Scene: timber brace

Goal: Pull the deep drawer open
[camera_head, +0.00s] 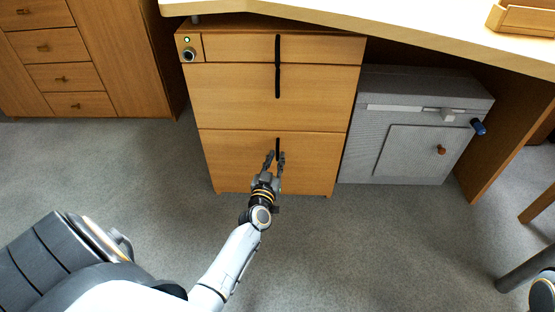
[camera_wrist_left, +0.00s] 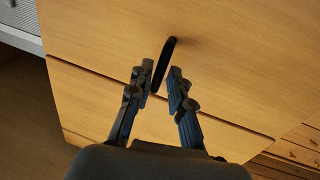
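The wooden drawer cabinet (camera_head: 240,98) stands under the desk. Its lowest front, a tall plain panel (camera_head: 232,160), carries an upright black bar handle (camera_head: 278,145) and looks shut, flush with the front above. The handle also shows in the left wrist view (camera_wrist_left: 168,52). My left gripper (camera_head: 275,158) is at this handle, fingers pointing at the drawer front. In the left wrist view its two fingers (camera_wrist_left: 161,68) are apart, with part of the handle between their tips; a gap shows on the right finger's side. My right gripper is not in view.
A grey box (camera_head: 405,145) with a blue knob and a brown knob stands right of the cabinet, under the desk (camera_head: 400,38). Another wooden drawer unit (camera_head: 45,50) stands at the left. The carpet (camera_head: 330,245) before the cabinet is clear apart from my arm.

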